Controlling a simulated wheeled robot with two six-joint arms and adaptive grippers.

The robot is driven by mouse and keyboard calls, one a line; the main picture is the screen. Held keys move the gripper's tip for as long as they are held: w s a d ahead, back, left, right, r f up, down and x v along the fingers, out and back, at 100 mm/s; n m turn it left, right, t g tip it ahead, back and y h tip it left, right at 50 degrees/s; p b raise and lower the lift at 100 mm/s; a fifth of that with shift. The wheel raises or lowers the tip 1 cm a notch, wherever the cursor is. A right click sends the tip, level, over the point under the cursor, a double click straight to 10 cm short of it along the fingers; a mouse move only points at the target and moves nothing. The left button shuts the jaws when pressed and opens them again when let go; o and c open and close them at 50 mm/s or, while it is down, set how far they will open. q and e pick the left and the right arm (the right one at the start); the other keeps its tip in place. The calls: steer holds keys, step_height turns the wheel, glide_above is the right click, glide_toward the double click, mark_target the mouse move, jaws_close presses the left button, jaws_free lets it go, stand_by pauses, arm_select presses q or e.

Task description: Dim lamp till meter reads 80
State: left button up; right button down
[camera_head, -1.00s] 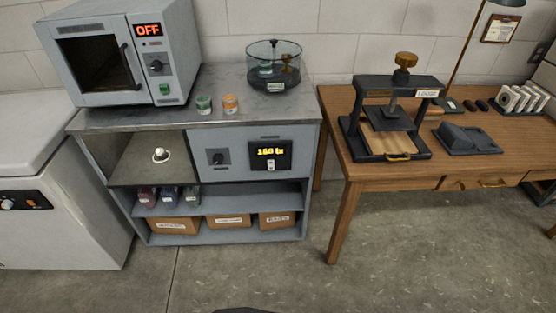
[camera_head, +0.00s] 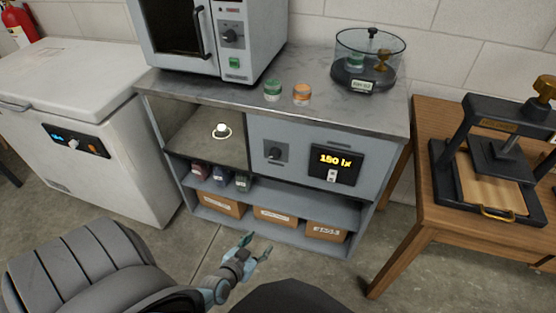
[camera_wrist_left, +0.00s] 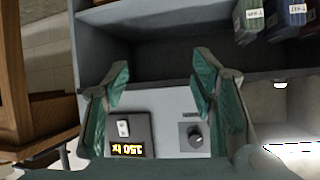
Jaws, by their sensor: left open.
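The light meter (camera_head: 336,164) is a dark display on the grey cabinet front with yellow digits and "lx". It reads in the hundreds; the middle digit is hard to tell, perhaps 150. Left of it is a dark round dial knob (camera_head: 275,154) on a square plate. A lit white lamp (camera_head: 222,130) stands in the open bay further left. My left gripper (camera_head: 258,246) is open and empty, low in front of the cabinet. In the left wrist view the knob (camera_wrist_left: 194,137) and meter (camera_wrist_left: 128,134) show upside down beyond its open fingers (camera_wrist_left: 160,88). My right gripper is out of view.
A microwave-like oven (camera_head: 232,62), two small jars and a glass chamber (camera_head: 368,62) stand on top. A wooden table (camera_head: 440,225) with a press is right, a white chest freezer (camera_head: 70,80) left.

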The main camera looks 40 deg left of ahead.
arm_select(q)
steer(key=w+a+r+n+t+y+b, duration=0.2)
steer(key=w+r+t, duration=0.1)
steer(key=r, duration=0.5)
steer(key=w+a+r+n+t+y+b, duration=0.1)
steer(key=w+a+r+t+y, duration=0.2)
steer(key=r, duration=0.4)
steer(key=g+h+b, duration=0.1)
steer(key=b, duration=0.3)
glide_toward(274, 157)
steer(key=x, duration=0.8)
steer(key=shift+f, duration=0.15)
steer(key=shift+w+a+r, duration=0.2)
steer(key=shift+w, duration=0.15)
steer(key=c, duration=1.1)
steer(key=shift+c, duration=0.2)
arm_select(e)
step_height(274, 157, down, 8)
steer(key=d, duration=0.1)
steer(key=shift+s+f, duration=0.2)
